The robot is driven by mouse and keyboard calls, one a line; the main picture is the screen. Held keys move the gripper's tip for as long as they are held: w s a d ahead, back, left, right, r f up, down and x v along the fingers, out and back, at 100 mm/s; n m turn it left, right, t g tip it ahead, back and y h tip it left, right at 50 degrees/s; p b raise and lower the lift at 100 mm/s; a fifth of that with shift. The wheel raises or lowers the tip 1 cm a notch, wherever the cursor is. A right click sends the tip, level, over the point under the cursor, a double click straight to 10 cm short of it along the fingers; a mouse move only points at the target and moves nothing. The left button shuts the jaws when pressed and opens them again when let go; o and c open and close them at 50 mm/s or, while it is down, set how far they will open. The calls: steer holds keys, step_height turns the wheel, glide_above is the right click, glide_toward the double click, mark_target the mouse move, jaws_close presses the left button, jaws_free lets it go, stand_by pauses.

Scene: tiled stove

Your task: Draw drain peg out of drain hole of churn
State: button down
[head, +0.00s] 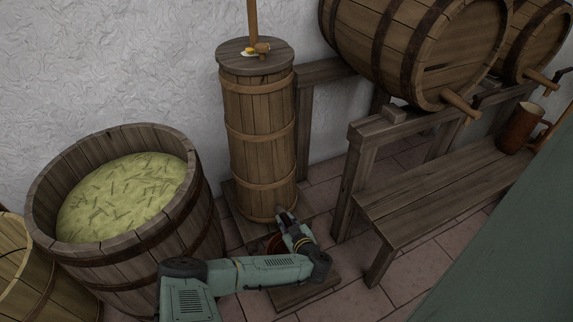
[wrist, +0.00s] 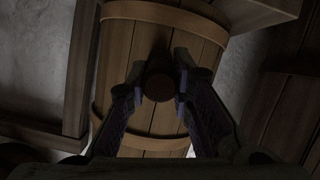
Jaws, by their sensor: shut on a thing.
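The churn (head: 258,155) is a tall wooden staved tub with pale hoops and a lid, standing upright against the wall. My gripper (head: 284,217) is low at its front, near the bottom hoop. In the wrist view my gripper (wrist: 158,86) has a finger on either side of the drain peg (wrist: 158,82), shut on it. The peg shows as a dark round end against the churn's staves (wrist: 118,52). Its inner end and the drain hole are hidden behind it, so I cannot tell how deep the peg sits. In the head view my gripper mostly covers the peg.
A reddish-brown vessel (head: 271,244) sits on the floor beneath my gripper, partly hidden. A large tub of greenish contents (head: 115,265) stands left. A bench (head: 440,185) and barrels on a rack (head: 365,130) are right. Tiled floor (head: 320,235) shows between churn and bench.

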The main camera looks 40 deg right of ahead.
steer(key=shift+f+p+v, duration=0.15)
steer(key=shift+p+v, duration=0.45)
steer(key=shift+v, duration=0.8)
steer(key=shift+f+p+v, duration=0.15)
steer(key=shift+p+v, duration=0.4)
steer(key=shift+v, duration=0.85)
steer(key=shift+s+d, duration=0.1)
steer(key=shift+s, duration=0.1)
steer(key=shift+f+p+v, duration=0.2)
steer(key=shift+p+v, duration=0.45)
steer(key=shift+v, duration=1.25)
